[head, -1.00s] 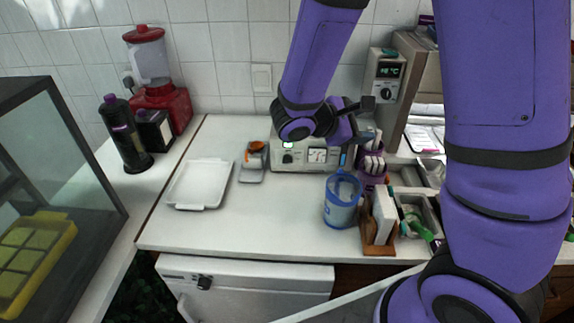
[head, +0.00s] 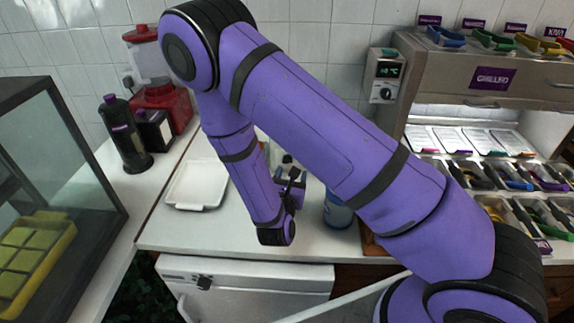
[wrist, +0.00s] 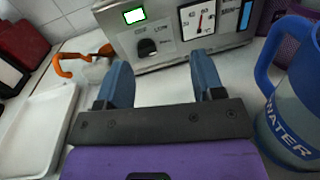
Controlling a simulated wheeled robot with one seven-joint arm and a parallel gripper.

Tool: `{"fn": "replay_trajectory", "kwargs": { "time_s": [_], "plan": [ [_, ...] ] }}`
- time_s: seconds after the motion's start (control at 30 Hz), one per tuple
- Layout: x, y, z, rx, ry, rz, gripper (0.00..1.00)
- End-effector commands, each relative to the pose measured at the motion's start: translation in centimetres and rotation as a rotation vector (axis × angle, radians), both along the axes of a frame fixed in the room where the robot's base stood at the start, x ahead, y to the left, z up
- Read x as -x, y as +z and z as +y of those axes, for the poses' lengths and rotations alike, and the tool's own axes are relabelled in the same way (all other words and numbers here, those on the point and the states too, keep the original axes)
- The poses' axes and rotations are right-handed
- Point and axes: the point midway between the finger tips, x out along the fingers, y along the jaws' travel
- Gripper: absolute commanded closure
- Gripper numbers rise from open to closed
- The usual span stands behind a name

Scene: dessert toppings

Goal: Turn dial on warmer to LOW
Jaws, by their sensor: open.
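A silver countertop unit (wrist: 170,37) with a black dial (wrist: 147,47), a green-lit display (wrist: 134,16) and a white needle gauge (wrist: 197,17) stands ahead in the wrist view. It appears to be the warmer. The print around the dial is too small to read, so its setting is unclear. My gripper (wrist: 161,60) is open and empty, its two blue fingers apart and pointing at the unit's front. The dial appears between the fingertips, with no visible contact. In the head view my gripper (head: 290,182) is low over the counter, and my arm hides the unit.
A blue water jug (wrist: 290,95) stands close on the right; it also shows in the head view (head: 338,212). A white tray (head: 193,187) lies left. An orange-handled item (wrist: 80,64) sits left of the unit. A wall controller (head: 384,76) has another dial.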

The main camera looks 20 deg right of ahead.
Motion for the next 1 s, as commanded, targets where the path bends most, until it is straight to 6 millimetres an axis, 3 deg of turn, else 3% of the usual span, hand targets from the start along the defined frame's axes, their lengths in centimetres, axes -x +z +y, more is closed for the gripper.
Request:
{"fn": "replay_trajectory", "kwargs": {
  "time_s": [0.1,0.2,0.43,1.0],
  "plan": [
    [0.3,-2.3,1.2,0.028,0.085,0.030,0.38],
    [0.5,-3.3,1.8,0.038,0.128,0.044,0.38],
    [-0.2,-3.8,1.7,0.043,0.149,0.051,0.38],
    [-8.3,-3.8,-1.7,0.042,0.147,0.051,0.38]
  ]
}}
